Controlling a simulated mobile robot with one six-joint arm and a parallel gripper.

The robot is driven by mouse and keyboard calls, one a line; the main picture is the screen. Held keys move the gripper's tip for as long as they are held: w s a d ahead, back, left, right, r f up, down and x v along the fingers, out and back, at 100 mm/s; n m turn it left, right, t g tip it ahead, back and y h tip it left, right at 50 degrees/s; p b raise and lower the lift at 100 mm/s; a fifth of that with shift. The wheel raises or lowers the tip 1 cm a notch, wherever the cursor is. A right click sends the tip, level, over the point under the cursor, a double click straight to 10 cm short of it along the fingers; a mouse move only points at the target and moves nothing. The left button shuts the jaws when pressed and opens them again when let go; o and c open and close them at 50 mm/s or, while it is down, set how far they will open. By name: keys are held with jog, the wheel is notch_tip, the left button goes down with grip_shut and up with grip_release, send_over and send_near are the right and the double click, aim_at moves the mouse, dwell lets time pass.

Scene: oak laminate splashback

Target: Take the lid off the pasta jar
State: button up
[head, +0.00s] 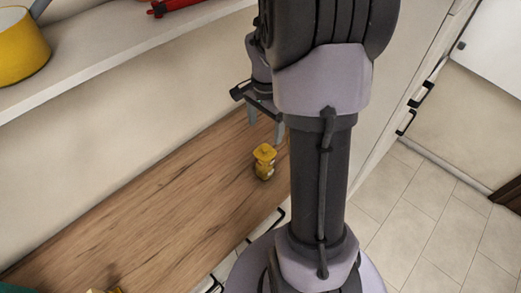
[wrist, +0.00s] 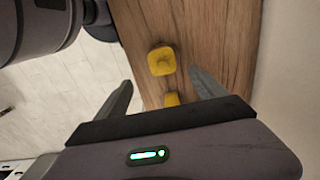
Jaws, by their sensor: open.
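The pasta jar (head: 264,172) is a small clear-looking container with yellow in it, upright on the wooden worktop. Its yellow lid (head: 264,152) with a small knob is on top. In the wrist view the yellow lid (wrist: 162,60) shows from above, between and just beyond the fingertips. A second yellow piece (wrist: 172,99) shows nearer the palm, partly hidden; I cannot tell what it is. My gripper (head: 265,130) is open and empty, above and behind the jar in the head view, apart from the lid. My arm hides part of the worktop's right end.
The wooden worktop (head: 130,215) is mostly clear to the left of the jar. A white shelf (head: 110,50) above it holds a yellow pot (head: 20,48) and a red item (head: 172,6). Yellow (head: 105,291) and teal (head: 18,284) things show at the bottom left edge.

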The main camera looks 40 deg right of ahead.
aim_at(265, 147)
jog(key=f, duration=0.3)
jog(key=f+b, duration=0.1)
jog(key=f, duration=0.3)
jog(key=f+b, duration=0.1)
jog(key=f, duration=0.2)
jog(key=shift+w+d+f, duration=0.2)
jog(key=shift+d+f, duration=0.05)
jog(key=shift+f, duration=0.05)
jog(key=shift+r, duration=0.1)
jog(key=c, duration=1.4)
